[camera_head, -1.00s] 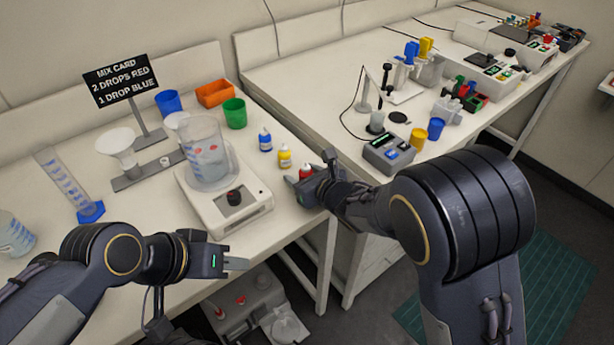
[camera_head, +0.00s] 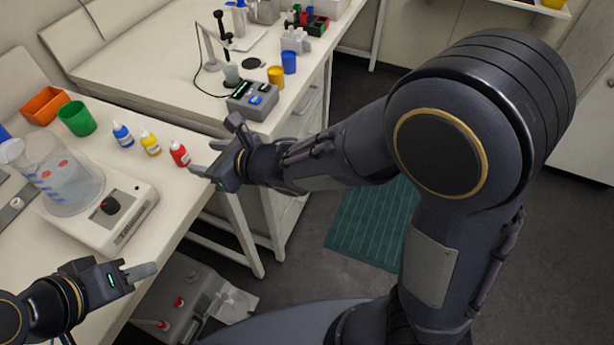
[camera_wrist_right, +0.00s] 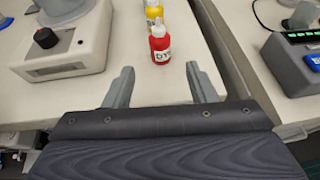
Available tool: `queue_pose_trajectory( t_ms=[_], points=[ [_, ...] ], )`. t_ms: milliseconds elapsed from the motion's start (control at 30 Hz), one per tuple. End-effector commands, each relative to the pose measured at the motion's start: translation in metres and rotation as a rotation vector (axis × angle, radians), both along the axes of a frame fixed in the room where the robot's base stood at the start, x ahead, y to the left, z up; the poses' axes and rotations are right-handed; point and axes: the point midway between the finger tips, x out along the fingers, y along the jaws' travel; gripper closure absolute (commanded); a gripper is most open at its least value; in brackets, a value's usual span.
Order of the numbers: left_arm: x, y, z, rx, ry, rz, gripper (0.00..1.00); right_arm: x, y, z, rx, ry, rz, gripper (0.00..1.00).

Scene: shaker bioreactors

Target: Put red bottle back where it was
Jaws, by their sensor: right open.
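The red bottle (camera_head: 180,154) stands upright on the bench near its right edge, at the end of a row with the yellow bottle (camera_head: 150,143) and the blue bottle (camera_head: 123,135). My right gripper (camera_head: 207,158) is open and empty, just right of the red bottle. In the right wrist view the red bottle (camera_wrist_right: 160,48) stands just beyond the spread fingertips (camera_wrist_right: 160,70), apart from both fingers. My left gripper (camera_head: 138,272) is at the lower left, in front of the bench, away from the bottles. Its jaw opening cannot be made out.
A beaker with red spots (camera_head: 65,180) stands on a white stirrer (camera_head: 125,205) left of the bottles. Green (camera_head: 77,118) and orange (camera_head: 45,106) containers are behind. A second bench holds a small device (camera_head: 252,101). A gap separates the benches at the front.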

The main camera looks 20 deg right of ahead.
Motion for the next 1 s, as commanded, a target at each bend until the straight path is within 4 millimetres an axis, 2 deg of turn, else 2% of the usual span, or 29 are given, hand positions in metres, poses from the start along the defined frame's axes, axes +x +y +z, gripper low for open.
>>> queue_pose_trajectory(
  t_ms=[67,167,267,367,433,500,600,700,800,833,900,1000],
  points=[
    [0.000,0.000,0.000,0.000,0.000,0.000,0.64,0.000,-0.001,0.000,0.004,0.004,-0.005,0.49],
    [0.000,0.000,0.000,0.000,0.000,0.000,0.64,0.005,-0.014,0.003,0.058,0.073,-0.073,0.49],
    [0.000,0.000,0.000,0.000,0.000,0.000,0.64,0.012,-0.049,0.007,0.212,0.263,-0.262,0.49],
    [0.000,0.000,0.000,0.000,0.000,0.000,0.64,0.012,-0.102,0.010,0.469,0.545,-0.549,0.49],
    [0.000,0.000,0.000,0.000,0.000,0.000,0.64,0.003,-0.140,0.012,0.686,0.755,-0.768,0.49],
    [0.000,0.000,0.000,0.000,0.000,0.000,0.64,-0.011,-0.174,0.012,0.906,0.951,-0.979,0.49],
    [0.000,0.000,0.000,0.000,0.000,0.000,0.64,-0.041,-0.214,0.013,1.234,1.204,-1.270,0.49],
    [0.000,0.000,0.000,0.000,0.000,0.000,0.64,-0.078,-0.244,0.014,1.570,1.420,-1.548,0.49],
    [0.000,0.000,0.000,0.000,0.000,0.000,0.64,-0.119,-0.264,0.015,1.908,1.587,-1.811,0.49],
    [0.000,0.000,0.000,0.000,0.000,0.000,0.64,-0.131,-0.267,0.015,-1.941,-1.570,1.819,0.49],
    [0.000,0.000,0.000,0.000,0.000,0.000,0.64,-0.157,-0.273,0.014,-1.819,-1.383,1.671,0.49],
    [0.000,0.000,0.000,0.000,0.000,0.000,0.64,-0.185,-0.274,0.012,-1.684,-1.178,1.513,0.49]
  ],
)
